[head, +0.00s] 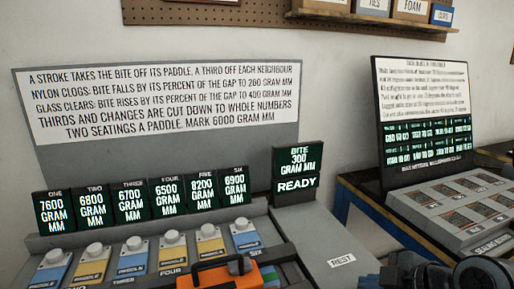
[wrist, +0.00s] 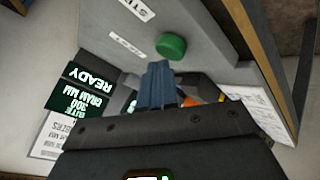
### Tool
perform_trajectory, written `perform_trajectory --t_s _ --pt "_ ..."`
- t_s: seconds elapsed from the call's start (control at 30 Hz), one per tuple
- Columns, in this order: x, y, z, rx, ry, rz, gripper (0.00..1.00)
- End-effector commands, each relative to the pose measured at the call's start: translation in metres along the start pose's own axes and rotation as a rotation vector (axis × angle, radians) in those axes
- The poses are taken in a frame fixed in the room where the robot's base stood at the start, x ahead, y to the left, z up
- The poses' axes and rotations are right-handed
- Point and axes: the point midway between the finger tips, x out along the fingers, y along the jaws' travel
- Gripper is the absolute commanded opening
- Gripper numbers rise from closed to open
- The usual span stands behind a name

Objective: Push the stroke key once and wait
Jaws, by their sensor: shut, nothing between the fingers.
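A round green key (wrist: 171,46) stands on the grey console in the wrist view. A white label beginning "STR" (wrist: 138,9), cut off by the frame edge, lies beyond it. My gripper (wrist: 160,66) is shut and empty, its blue-grey fingertips just short of the green key in the picture; a small gap seems to show, but I cannot judge height. The key is not visible in the head view, where dark parts of my arm fill the lower right. The bite display (head: 299,159) reads 300 gram mm, and the panel below (head: 297,184) reads READY.
Paddle displays (head: 141,203) read 7600, 6800, 6700, 6500, 8200 and 6900, above several knobs (head: 134,243). A REST label (head: 342,261) marks the console's right. A second console (head: 470,207) is at right.

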Motion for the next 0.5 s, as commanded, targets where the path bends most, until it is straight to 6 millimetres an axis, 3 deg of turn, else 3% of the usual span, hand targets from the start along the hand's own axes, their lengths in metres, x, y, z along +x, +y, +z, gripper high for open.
perform_trajectory --t_s 0.5 --pt "0.0043 -0.0033 0.0032 0.0 0.0 -0.001 0.0"
